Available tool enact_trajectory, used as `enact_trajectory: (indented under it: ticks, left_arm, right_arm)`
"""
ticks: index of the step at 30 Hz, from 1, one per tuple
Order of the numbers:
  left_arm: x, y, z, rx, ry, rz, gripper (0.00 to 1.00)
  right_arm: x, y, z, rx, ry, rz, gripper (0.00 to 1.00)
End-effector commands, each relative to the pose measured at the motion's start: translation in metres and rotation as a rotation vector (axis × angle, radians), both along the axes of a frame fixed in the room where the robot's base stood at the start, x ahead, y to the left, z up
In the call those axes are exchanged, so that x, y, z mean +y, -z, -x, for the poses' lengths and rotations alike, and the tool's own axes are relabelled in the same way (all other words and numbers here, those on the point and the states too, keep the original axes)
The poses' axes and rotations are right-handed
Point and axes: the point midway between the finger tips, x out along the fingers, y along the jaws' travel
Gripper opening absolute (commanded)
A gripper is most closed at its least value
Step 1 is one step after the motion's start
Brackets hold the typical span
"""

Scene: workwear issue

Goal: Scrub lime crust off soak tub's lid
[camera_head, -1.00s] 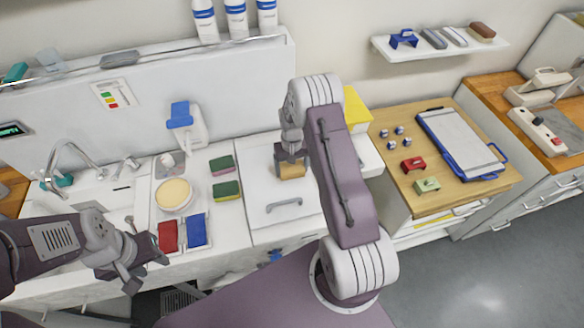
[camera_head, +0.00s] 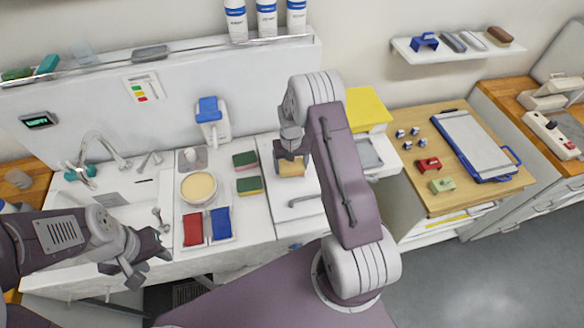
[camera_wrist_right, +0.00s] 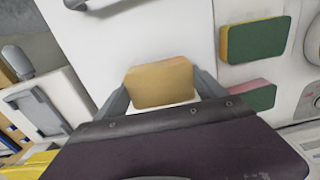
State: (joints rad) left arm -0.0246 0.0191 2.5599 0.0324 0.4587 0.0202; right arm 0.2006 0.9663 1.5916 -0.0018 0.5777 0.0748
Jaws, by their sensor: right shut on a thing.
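The soak tub's lid (camera_head: 271,205) is a white panel with a grey bar handle (camera_head: 304,199) near its front edge. My right gripper (camera_head: 290,157) is shut on a tan block-shaped pad (camera_head: 291,168), over the lid behind the handle's left end. In the right wrist view the pad (camera_wrist_right: 160,83) sits between both fingers, against the white lid (camera_wrist_right: 150,30); I cannot tell if it touches. No lime crust stands out clearly; the pad and arm hide part of the lid. My left gripper (camera_head: 149,266) is open and empty at the counter's front, left of the trays.
Two green sponges (camera_head: 249,186) lie left of the lid. A yellow box (camera_head: 368,108) stands behind right.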

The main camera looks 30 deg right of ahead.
Motion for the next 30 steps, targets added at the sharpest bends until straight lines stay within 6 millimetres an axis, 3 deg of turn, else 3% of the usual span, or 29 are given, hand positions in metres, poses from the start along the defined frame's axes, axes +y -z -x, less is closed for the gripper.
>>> enact_trajectory:
  ticks: [18, 30]
  left_arm:
    - [0.0, -0.043, 0.0, 0.0, 0.0, 0.0, 0.4]
    - [0.0, -0.043, 0.0, 0.0, 0.0, 0.0, 0.4]
  right_arm:
    - [0.003, -0.056, 0.0, 0.003, -0.003, -0.001, 0.48]
    - [0.003, -0.058, 0.0, 0.003, -0.003, -0.001, 0.48]
